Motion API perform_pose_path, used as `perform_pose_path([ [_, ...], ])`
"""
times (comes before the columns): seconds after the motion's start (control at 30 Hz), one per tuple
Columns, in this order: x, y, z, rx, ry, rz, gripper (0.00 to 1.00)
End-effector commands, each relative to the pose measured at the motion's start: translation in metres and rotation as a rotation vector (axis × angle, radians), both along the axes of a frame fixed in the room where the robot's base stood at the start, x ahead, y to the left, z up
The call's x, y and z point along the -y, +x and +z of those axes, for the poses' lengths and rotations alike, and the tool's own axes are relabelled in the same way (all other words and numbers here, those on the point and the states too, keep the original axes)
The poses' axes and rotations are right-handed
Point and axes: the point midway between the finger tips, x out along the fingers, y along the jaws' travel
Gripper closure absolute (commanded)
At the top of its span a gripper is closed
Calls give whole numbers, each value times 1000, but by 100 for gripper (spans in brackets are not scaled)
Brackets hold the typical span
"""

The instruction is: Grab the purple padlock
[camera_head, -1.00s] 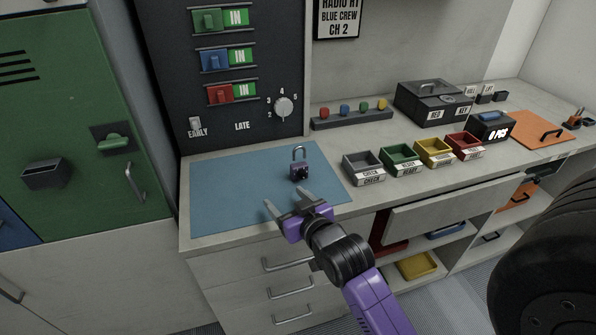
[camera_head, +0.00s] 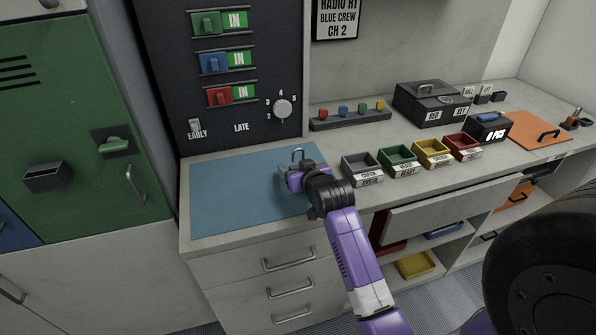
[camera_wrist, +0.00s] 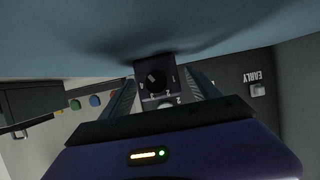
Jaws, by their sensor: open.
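The purple padlock stands upright on the blue mat (camera_head: 235,195). In the head view only its grey shackle (camera_head: 297,153) shows above my gripper (camera_head: 296,174); its body is hidden behind the gripper. In the wrist view the dark padlock body (camera_wrist: 155,74), with a round black dial, shows between my two open fingers (camera_wrist: 162,88), near their tips. A gap seems to show on each side of the body. I cannot tell exactly how deep it is between the fingers.
A grey tray (camera_head: 362,171) stands close to the right of my gripper, with green, yellow and red trays beyond. The dark switch panel (camera_head: 235,125) rises behind the mat. The mat's left part is clear.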

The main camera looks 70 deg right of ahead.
Motion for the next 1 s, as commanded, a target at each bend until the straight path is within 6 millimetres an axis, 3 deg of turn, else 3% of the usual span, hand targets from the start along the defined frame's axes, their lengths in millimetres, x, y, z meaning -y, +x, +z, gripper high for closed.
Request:
perform_pose_path([
  [0.13, 10, 9, -5, 1, -1, 0, 29],
  [0.4, 11, 11, -7, 0, 0, 1, 29],
  [0.77, 11, 11, -7, 0, -1, 1, 98],
  [1.0, 11, 11, -5, 2, -3, 1, 100],
])
